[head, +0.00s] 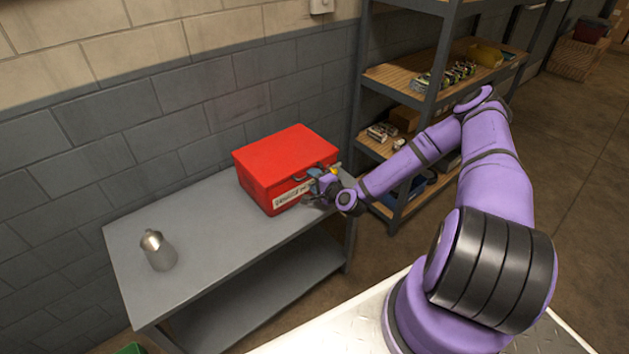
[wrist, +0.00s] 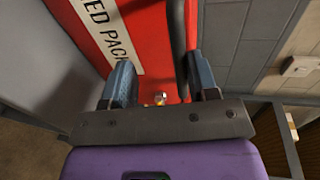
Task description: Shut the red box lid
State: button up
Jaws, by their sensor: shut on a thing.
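The red box (head: 285,185) stands on the grey table near the wall, at the table's right end. Its red lid (head: 283,150) lies over the top and looks down on the box; any small gap at the front edge cannot be made out. My gripper (head: 318,184) is at the box's front right side. In the wrist view, the red face (wrist: 98,45) with a white label fills the space ahead of my gripper (wrist: 162,88). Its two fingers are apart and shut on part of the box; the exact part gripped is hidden. A small yellow and metal piece shows between the fingers.
A bottle with a metallic top (head: 158,250) stands on the left part of the table (head: 215,235). Shelves (head: 385,78) with several items stand right of the table, close to my arm. The table's middle is clear.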

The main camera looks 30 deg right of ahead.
jog(key=shift+s+f, duration=0.2)
jog(key=shift+f, duration=0.05)
jog(key=v, duration=1)
jog(key=shift+s+r, duration=0.2)
jog(key=shift+r, duration=0.15)
jog(key=s+r+n+g+h, duration=0.2)
jog(key=r+n+g, duration=0.4)
jog(key=r, duration=1)
jog(key=s+r+n+g+h, duration=0.3)
jog(key=r+n, duration=0.5)
jog(key=r, duration=0.8)
jog(key=s+a+r+n+y, duration=0.1)
jog(key=s+a+r, duration=0.3)
jog(key=s+r, duration=0.5)
jog(key=s+a+r+g+y, duration=0.1)
jog(key=s+a+r, duration=0.3)
jog(key=s+r, duration=0.5)
jog(key=s, duration=0.3)
jog(key=shift+s+a+n, duration=0.4)
